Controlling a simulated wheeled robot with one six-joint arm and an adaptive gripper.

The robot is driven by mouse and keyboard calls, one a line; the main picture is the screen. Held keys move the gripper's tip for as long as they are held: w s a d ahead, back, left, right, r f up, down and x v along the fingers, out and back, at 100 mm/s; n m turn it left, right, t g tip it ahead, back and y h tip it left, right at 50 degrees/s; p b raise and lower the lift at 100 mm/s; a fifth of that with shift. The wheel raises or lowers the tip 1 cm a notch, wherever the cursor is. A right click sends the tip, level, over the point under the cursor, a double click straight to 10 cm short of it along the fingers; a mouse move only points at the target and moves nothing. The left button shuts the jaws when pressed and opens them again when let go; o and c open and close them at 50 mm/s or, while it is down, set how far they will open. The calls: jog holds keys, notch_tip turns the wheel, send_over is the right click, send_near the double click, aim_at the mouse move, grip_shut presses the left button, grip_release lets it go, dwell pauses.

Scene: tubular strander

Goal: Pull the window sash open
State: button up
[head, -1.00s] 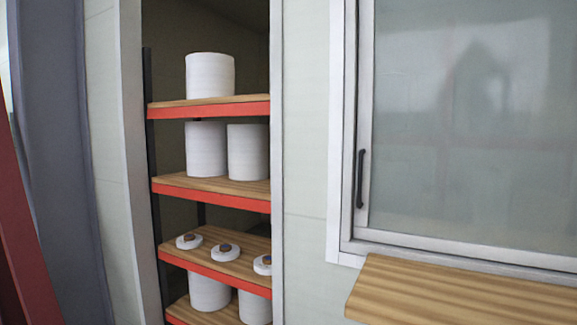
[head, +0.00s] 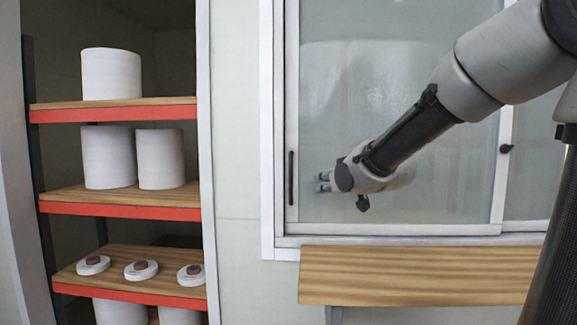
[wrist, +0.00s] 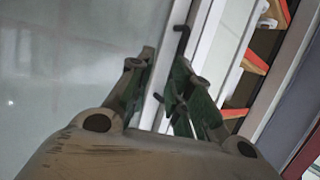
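The window sash (head: 400,120) is a frosted pane in a pale frame, at the right of the head view. Its dark upright handle (head: 291,178) is on the left stile. My gripper (head: 323,182) is in front of the pane, just right of the handle, fingers pointing left. In the wrist view my gripper (wrist: 165,100) has its two fingers apart, with the handle (wrist: 180,42) and white frame showing beyond and between them. The fingers look empty; whether they touch the handle I cannot tell.
A wooden sill shelf (head: 420,277) juts out below the window. At left, an open cupboard has red-edged shelves (head: 120,209) with white cylinders (head: 111,74) and small round discs (head: 141,270). A dark latch (head: 506,148) sits on the right stile.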

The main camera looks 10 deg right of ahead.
aim_at(292, 164)
jog(key=w+a+r+t, duration=0.1)
jog(key=w+a, duration=0.1)
jog(key=w, duration=0.2)
jog(key=w+a+r+t+y, duration=0.1)
jog(key=w+a, duration=0.1)
jog(key=w, duration=0.2)
jog(key=w+a+r+n+t+y, duration=0.1)
jog(key=w+a, duration=0.1)
jog(key=w, duration=0.3)
jog(key=shift+a+r, duration=0.35)
grip_shut()
